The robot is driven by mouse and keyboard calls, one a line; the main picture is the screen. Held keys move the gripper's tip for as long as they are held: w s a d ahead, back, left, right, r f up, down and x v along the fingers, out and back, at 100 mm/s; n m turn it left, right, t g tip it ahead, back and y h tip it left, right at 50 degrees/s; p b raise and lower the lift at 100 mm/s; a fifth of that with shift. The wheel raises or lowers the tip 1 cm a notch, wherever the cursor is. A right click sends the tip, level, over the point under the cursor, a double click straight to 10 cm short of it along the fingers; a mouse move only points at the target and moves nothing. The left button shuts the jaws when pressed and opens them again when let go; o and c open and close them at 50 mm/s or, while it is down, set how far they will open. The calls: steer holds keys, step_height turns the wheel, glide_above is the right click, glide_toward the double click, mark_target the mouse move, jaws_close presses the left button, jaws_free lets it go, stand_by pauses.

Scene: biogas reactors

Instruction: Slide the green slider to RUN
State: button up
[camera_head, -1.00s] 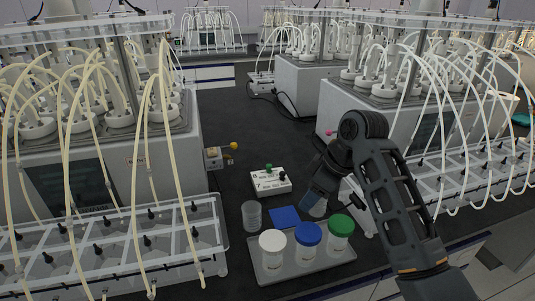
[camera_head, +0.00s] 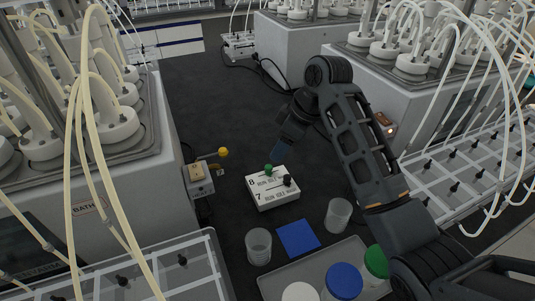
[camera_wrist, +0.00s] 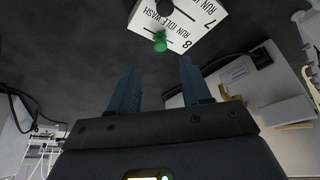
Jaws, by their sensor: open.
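A white box (camera_head: 272,196) with lettered slots marked 7 and 8 and RUN, IDLE, WASH stands on the dark bench; its top also shows in the wrist view (camera_wrist: 200,28). The green slider (camera_head: 268,169) is a small knob on the 8 side, and it shows in the wrist view (camera_wrist: 160,42). I cannot tell which word it stands at. A black slider (camera_head: 287,181) is on the 7 side. My gripper (camera_head: 278,151) is just behind the box in the head view. In the wrist view its fingers (camera_wrist: 159,72) are apart and empty, with the green slider beyond the gap, not between them.
A yellow-knobbed valve (camera_head: 222,152) juts out left of the box. A blue square (camera_head: 298,238), two clear cups (camera_head: 258,246) (camera_head: 338,215) and a tray (camera_head: 275,284) with lidded jars are in front. Reactor units flank both sides.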

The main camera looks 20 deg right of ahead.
mark_target(269, 166)
steer(key=shift+p+x, duration=0.45)
steer(key=shift+x, duration=3.15)
jaws_close()
